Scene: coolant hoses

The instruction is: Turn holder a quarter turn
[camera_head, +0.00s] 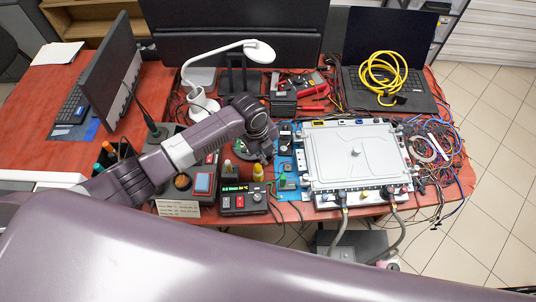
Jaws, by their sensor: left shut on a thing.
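My left arm comes in from the left and bends down at the wrist. My left gripper (264,142) points down just left of the silver plate, and its fingers are small and dark here. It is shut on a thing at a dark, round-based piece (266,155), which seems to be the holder. The gripper and wrist hide most of it, so its angle cannot be told. The silver plate (335,165) with a central knob lies to the right, with two grey hoses (343,232) at its front edge. My right gripper is not in view.
A control box with a green display (243,202) and a yellow-capped bottle (258,173) stand close in front of the gripper. A white lamp (258,50) arches behind it. A laptop with yellow cable (385,78) and tangled wires (430,150) crowd the right side.

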